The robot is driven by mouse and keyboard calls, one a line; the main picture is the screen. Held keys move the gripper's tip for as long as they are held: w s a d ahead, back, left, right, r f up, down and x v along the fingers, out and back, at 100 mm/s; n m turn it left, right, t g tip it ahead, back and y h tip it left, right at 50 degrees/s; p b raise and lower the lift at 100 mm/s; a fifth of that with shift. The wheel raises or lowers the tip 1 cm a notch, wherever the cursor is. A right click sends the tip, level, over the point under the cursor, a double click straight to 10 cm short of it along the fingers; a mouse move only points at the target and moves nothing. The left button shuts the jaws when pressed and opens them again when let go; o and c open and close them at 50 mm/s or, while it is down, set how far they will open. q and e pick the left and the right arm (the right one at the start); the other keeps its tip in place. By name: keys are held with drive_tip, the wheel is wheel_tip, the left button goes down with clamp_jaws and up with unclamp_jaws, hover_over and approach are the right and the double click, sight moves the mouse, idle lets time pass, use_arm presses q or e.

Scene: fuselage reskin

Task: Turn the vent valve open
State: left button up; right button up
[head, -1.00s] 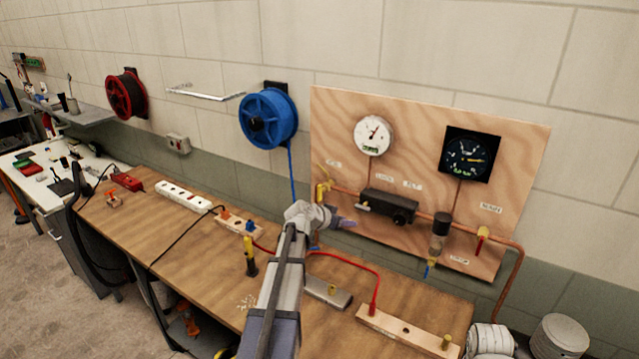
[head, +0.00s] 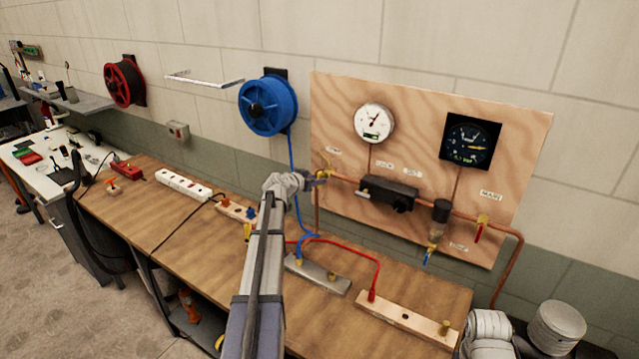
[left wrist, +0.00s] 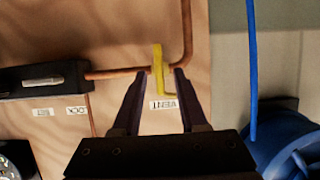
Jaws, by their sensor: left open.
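The vent valve (head: 325,169) is a yellow handle on the copper pipe at the left edge of the plywood panel (head: 420,125). In the left wrist view the yellow handle (left wrist: 158,70) stands across the horizontal copper pipe, above the VENT label (left wrist: 164,104). My left gripper (head: 317,178) is at the valve, pointing toward the panel. In the left wrist view its two dark fingers (left wrist: 160,74) are open, one on each side of the handle. I cannot tell whether either finger touches it. My right gripper is not in view.
The panel also carries a white gauge (head: 374,123), a black gauge (head: 469,141), a dark regulator block (head: 389,192) and a red-handled MAIN valve (head: 481,226). A blue hose reel (head: 267,105) hangs left of it. The wooden bench (head: 185,222) below holds a power strip and cables.

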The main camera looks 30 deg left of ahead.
use_arm(q)
drive_tip(key=x, duration=0.2)
drive_tip(key=shift+w+f+b, duration=0.2)
drive_tip(key=shift+w+b, duration=0.1)
clamp_jaws()
idle(0.3)
